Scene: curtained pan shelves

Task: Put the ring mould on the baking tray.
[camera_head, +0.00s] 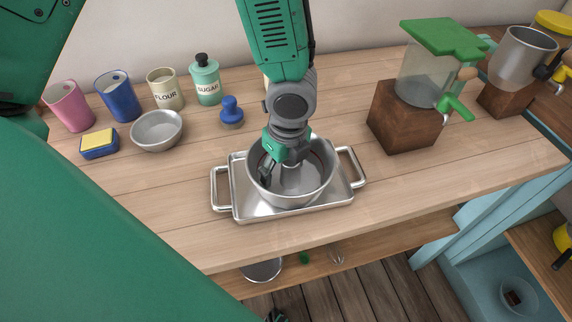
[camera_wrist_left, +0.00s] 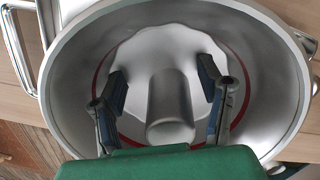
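The ring mould (camera_head: 292,203) is a round silver pan with a tube in its middle. It sits on the silver baking tray (camera_head: 241,205), which has a handle at each end and lies on the wooden counter. My left gripper (camera_head: 284,172) reaches down into the mould from above. In the left wrist view the two fingers (camera_wrist_left: 160,75) stand apart on either side of the mould's tube (camera_wrist_left: 170,105), with gaps between fingers and tube. The mould's wall (camera_wrist_left: 265,65) surrounds them.
Left on the counter are a metal bowl (camera_head: 157,131), a sponge (camera_head: 99,143), a blue stamp-like item (camera_head: 231,112), cups and canisters. A dispenser on a wooden block (camera_head: 401,116) stands to the right. The counter is clear in front of the tray.

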